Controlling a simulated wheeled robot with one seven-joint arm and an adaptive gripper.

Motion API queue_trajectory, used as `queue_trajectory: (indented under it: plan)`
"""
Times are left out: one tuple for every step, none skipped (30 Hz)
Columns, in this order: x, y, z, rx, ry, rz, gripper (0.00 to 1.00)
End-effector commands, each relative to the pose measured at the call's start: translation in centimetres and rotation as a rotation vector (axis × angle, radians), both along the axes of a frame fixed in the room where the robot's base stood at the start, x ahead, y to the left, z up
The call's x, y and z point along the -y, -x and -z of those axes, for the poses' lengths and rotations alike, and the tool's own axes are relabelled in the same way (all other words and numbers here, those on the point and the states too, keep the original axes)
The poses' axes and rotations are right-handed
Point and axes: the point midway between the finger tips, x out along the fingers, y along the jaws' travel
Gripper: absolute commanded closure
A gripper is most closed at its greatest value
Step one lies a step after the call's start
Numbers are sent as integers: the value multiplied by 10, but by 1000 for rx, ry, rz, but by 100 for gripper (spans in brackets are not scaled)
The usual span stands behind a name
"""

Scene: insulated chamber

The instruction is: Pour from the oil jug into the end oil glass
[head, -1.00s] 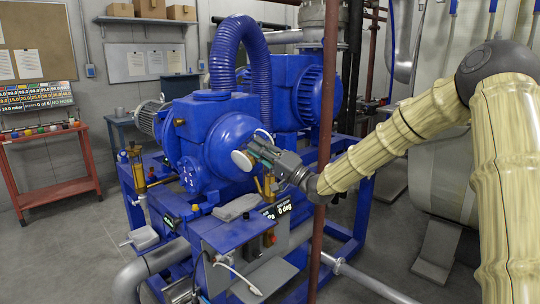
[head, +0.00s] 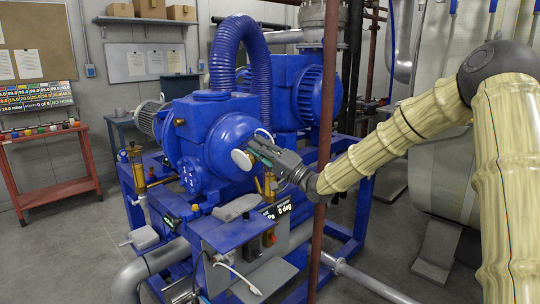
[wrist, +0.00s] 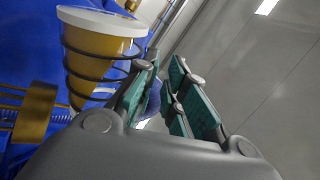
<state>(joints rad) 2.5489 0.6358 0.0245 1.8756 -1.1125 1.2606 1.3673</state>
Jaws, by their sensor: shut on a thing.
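What I take for the oil jug is a yellow cone with a pale wide end and dark wire rings, at the left of the wrist view (wrist: 92,50). In the head view its pale round end (head: 242,160) faces left, in front of the blue pump. My gripper (head: 258,150) is shut on it, with teal-padded fingers (wrist: 165,100) beside the cone; the grip itself is partly hidden. A yellow oil glass (head: 270,184) stands just below the gripper. Another yellow glass (head: 152,173) stands farther left. I cannot tell for sure which is the end one, nor see any stream.
The blue pump (head: 228,140) is close behind the gripper. A dark red vertical pipe (head: 324,130) stands close by my forearm. A blue stand with a grey box (head: 270,245) is below. A red cart (head: 55,185) stands left, with open floor between.

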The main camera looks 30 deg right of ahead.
Motion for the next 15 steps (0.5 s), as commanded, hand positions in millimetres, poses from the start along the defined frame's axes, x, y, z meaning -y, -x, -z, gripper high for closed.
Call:
queue_trajectory:
  plan:
    - [0,0,-1,0,-2,0,100]
    - [0,0,0,3,4,0,100]
    - [-1,0,4,12,29,-1,100]
    - [-3,1,9,27,64,-1,100]
    - [-4,1,14,41,101,-1,100]
    - [-5,1,19,63,150,-1,100]
    - [-6,2,23,79,187,-1,100]
    - [-7,2,28,95,222,-2,100]
    - [-7,2,26,125,285,-2,100]
    - [-8,3,26,146,330,-2,100]
    - [-8,3,27,163,374,-2,100]
    - [-9,3,35,176,405,-1,100]
    - [-9,4,36,184,420,-1,100]
    - [-10,4,37,188,426,-1,100]
    - [-10,4,37,188,426,-1,100]
